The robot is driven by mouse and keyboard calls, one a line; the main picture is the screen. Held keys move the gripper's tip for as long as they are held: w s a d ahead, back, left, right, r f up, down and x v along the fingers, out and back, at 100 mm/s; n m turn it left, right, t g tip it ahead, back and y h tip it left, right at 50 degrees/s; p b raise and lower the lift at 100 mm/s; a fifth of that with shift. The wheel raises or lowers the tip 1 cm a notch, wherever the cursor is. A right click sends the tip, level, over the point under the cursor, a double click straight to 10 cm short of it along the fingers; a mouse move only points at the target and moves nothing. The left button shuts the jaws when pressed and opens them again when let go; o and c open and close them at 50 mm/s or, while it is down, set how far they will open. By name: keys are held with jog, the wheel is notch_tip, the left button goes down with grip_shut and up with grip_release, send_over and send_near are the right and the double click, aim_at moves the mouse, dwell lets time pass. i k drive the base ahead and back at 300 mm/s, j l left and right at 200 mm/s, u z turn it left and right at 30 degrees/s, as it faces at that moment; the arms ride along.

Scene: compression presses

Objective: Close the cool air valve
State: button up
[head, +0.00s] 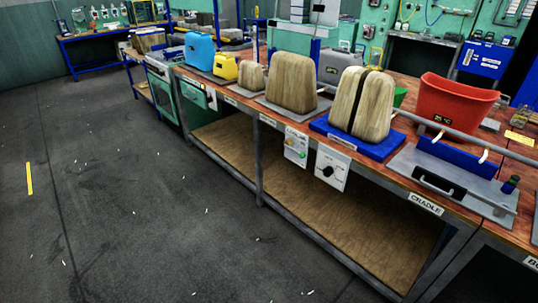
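No part reads clearly as the cool air valve, and its label cannot be made out. A white control box with a black round knob (328,171) hangs on the front of the long bench. To its left is a smaller control panel (296,146) with coloured buttons or lamps. A small blue-green fitting (510,184) stands at the right end of the grey cradle plate (455,185); I cannot tell whether it is a valve. My gripper is not in view.
The long bench (228,97) carries wooden blocks (361,104), a red tub (456,107) and a grey pipe (433,124). Below it is a wooden shelf (330,220). The dark floor (140,200) at left is mostly clear. A blue-framed table (112,35) stands at the back left.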

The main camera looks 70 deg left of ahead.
aim_at(302, 155)
jog(key=u, duration=2.35)
jog(key=i+l, duration=0.15)
jog(key=i, duration=0.25)
jog(key=i+l+u, duration=0.1)
jog(key=i, duration=0.25)
jog(key=i+l, duration=0.2)
jog(key=i, duration=0.2)
